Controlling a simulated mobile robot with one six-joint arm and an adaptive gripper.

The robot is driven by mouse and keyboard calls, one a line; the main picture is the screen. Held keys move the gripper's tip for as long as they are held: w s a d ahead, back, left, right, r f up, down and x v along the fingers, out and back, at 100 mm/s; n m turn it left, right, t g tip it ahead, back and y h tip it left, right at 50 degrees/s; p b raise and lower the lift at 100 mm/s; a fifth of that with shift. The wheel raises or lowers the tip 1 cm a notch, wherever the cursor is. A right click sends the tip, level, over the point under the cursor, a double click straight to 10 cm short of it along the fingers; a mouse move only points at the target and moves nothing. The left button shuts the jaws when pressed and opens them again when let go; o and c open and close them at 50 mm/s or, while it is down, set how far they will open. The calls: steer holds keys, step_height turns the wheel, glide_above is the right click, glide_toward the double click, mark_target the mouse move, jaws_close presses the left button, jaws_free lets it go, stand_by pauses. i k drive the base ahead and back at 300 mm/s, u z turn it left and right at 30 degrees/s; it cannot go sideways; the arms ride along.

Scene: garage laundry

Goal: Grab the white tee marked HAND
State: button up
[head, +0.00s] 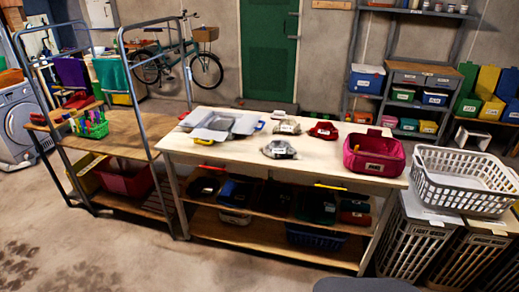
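Several small folded cloth bundles with labels lie on the pale top of the table (235,158) in the head view. A light grey-white bundle (287,127) lies near the middle. A greyer bundle (279,150) lies in front of it, and a dark red bundle (323,131) lies to its right. The labels are too small to read, so I cannot tell which, if any, is the white tee marked HAND. My gripper is not in view.
Grey trays (212,134) cover the table's left part. A pink tub (374,153) stands at its right end. A white laundry basket (463,181) sits on hampers (417,235) to the right. A metal-framed shelf (120,138) stands left. Floor at front left is clear.

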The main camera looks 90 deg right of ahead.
mark_target(277, 148)
steer(key=z, duration=0.05)
steer(key=i, duration=1.4)
steer(key=z, duration=3.35)
